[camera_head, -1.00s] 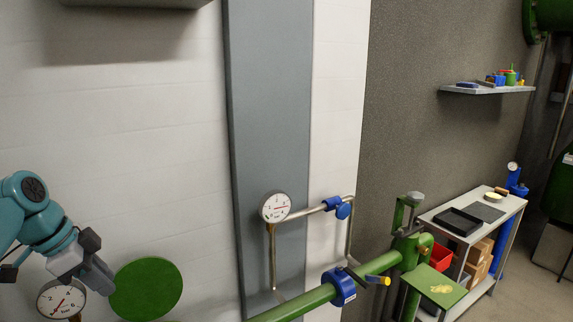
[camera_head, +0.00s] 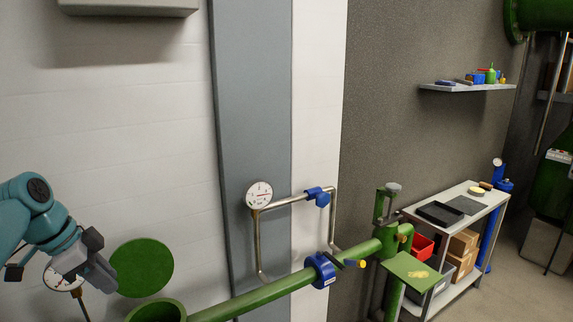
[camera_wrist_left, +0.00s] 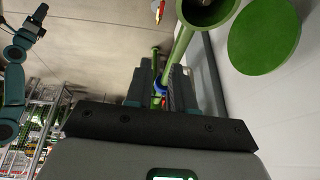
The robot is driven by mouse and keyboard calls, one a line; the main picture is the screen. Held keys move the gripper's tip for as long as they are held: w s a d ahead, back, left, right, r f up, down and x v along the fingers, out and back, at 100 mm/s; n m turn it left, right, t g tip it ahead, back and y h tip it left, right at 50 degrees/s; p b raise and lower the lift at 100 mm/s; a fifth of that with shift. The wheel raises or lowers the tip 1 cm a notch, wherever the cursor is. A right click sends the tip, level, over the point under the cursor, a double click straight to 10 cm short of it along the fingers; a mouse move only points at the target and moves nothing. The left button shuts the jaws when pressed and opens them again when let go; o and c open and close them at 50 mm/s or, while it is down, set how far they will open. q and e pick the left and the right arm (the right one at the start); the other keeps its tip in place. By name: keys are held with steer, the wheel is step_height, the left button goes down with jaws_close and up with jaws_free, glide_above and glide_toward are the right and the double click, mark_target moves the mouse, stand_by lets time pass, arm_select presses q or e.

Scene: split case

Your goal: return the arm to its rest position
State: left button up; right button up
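My left arm comes in from the left edge of the head view, teal with a grey and black gripper (camera_head: 105,276). The gripper is in front of the white wall, partly covering a gauge (camera_head: 62,277) and close to the green disc (camera_head: 141,267) in the picture. In the left wrist view its two dark fingers (camera_wrist_left: 160,90) stand apart with a gap, nothing held between them. Another teal arm with a dark gripper (camera_wrist_left: 28,36), apparently my right one, shows at the left of the wrist view; its finger opening is too small to judge.
A green pipe (camera_head: 262,298) with a blue collar (camera_head: 321,270) and an open end (camera_head: 158,311) runs below the disc. A second gauge (camera_head: 259,195) sits on thin piping. A shelved cart (camera_head: 470,217) stands right, with open floor beyond.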

arm_select(q)
steer(key=w+d+f+n, duration=0.1)
steer(key=w+d+f, duration=0.1)
steer(key=f, duration=0.4)
steer(key=w+d+f+n, duration=0.1)
steer(key=w+d+f, duration=0.1)
steer(key=f, duration=0.4)
steer(key=s+d+f+n+g, duration=0.1)
steer(key=s+d+f+n, duration=0.15)
steer(key=f, duration=0.45)
steer(key=s+d+f+n, duration=0.1)
steer(key=d+f, duration=0.3)
steer(key=f, duration=0.4)
steer(key=s+d+f+n+g, duration=0.1)
steer(key=s+d+f+n, duration=0.15)
steer(key=f, duration=0.45)
steer(key=s+d+f+n, duration=0.2)
steer(key=s+d+f, duration=0.1)
steer(key=s, duration=0.4)
steer(key=s+d+f+n, duration=0.1)
steer(key=s+d+f, duration=0.2)
steer(key=s, duration=0.5)
steer(key=s+d+f+n, duration=0.2)
steer(key=s+f, duration=0.3)
steer(key=s, duration=0.3)
steer(key=shift+d+n+g+h, duration=0.3)
steer(key=shift+d, duration=0.6)
steer(key=shift+w, duration=0.1)
